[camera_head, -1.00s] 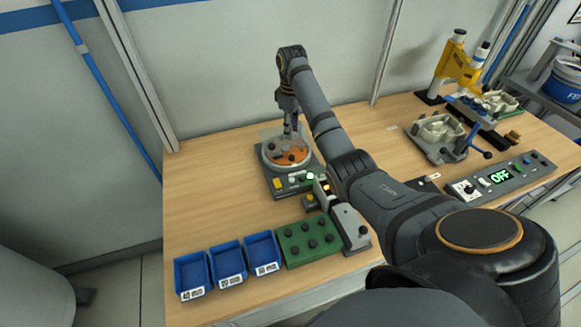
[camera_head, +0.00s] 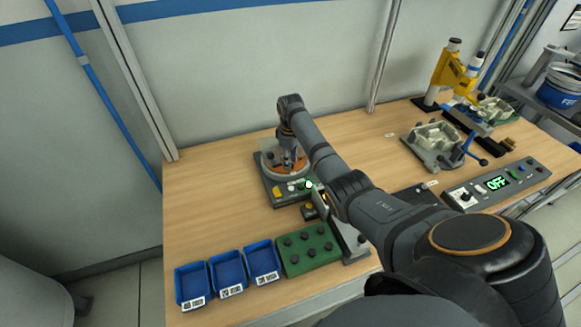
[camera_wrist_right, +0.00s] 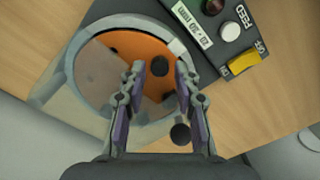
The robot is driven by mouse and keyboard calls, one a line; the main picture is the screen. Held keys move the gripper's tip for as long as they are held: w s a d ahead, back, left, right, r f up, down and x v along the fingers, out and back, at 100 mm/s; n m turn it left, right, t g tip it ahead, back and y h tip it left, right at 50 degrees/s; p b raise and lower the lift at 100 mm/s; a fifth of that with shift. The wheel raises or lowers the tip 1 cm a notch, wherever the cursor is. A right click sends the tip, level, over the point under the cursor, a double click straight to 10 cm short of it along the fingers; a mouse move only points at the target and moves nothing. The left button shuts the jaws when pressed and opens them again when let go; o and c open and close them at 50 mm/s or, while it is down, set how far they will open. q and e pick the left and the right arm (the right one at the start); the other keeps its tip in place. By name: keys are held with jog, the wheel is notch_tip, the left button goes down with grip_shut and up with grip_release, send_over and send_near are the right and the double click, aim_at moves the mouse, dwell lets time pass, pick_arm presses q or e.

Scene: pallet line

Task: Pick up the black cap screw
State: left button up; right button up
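A black cap screw (camera_wrist_right: 160,67) shows as a dark round head on the orange disc (camera_wrist_right: 150,45) of the round feeder, in the right wrist view. My right gripper (camera_wrist_right: 161,70) is open, with one finger on each side of this screw and a gap to both. A second dark round part (camera_wrist_right: 180,133) lies nearer the gripper's base, by the bowl's rim. In the head view my right gripper (camera_head: 291,165) is down at the feeder (camera_head: 276,190) and hides much of its bowl. My left gripper is in neither view.
The feeder's control panel (camera_wrist_right: 228,35) has buttons and a yellow switch. Three blue bins (camera_head: 228,283) and a green block (camera_head: 305,262) with several black knobs stand at the front. A fixture (camera_head: 436,142) and an OFF panel (camera_head: 497,182) are at right.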

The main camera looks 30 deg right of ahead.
jog(key=shift+f, duration=0.7)
jog(key=c, duration=0.6)
jog(key=shift+r, duration=0.1)
